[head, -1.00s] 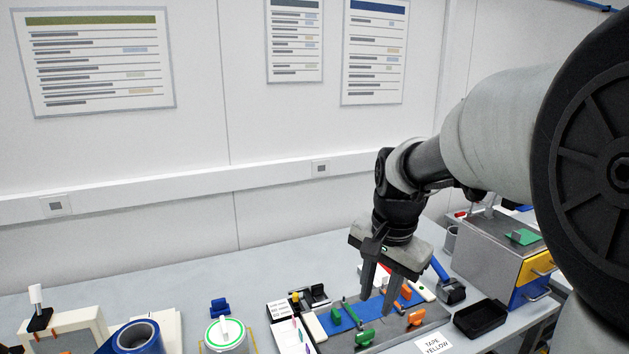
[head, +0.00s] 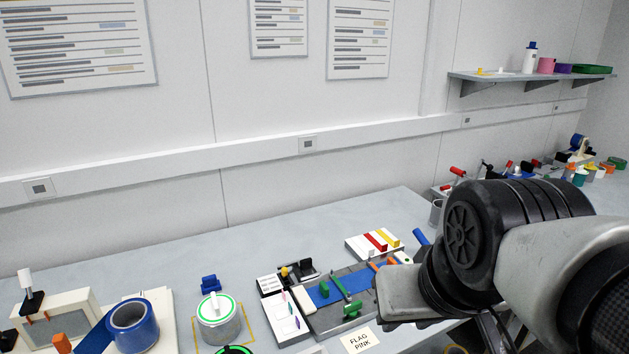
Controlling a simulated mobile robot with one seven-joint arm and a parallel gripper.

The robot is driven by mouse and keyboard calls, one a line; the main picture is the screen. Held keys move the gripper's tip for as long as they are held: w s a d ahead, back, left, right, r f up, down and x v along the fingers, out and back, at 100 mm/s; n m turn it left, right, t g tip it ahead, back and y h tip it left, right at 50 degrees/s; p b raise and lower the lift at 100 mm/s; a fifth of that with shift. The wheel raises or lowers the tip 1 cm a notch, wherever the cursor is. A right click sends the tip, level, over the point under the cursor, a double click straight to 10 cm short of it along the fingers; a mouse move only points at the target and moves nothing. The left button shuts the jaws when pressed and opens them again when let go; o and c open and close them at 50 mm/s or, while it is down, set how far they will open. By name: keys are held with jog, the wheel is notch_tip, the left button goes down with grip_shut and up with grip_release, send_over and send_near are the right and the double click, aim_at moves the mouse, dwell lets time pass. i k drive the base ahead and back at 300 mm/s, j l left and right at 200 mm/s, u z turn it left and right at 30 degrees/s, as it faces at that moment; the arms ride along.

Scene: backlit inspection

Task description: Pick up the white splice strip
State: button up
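A white holder (head: 357,246) stands on the bench behind the blue-topped fixture. A red strip (head: 375,241) and a yellow strip (head: 389,238) lie on it. I cannot clearly pick out a white splice strip against the white holder. A small white block (head: 303,299) lies at the left end of the fixture, and I cannot tell whether it is a strip. My gripper's grey body (head: 400,296) is at the right, in front of the fixture's right end. Its fingers are hidden, so whether it is open or holds anything does not show.
The fixture (head: 345,284) carries green and orange clamps. A white card with coloured marks (head: 284,318) is to its left, and a "FLAG PINK" label (head: 361,342) in front. A white-and-green tin (head: 217,318) and blue tape roll (head: 133,326) stand further left.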

aim_at(368, 253)
jog(key=k+l+z, duration=0.1)
jog(key=z, duration=0.15)
jog(key=i+l+u, duration=0.2)
jog(key=l+u, duration=0.15)
jog(key=i+l+u, duration=0.15)
jog(key=l+u, duration=0.5)
jog(key=l, duration=0.15)
jog(key=i, duration=0.05)
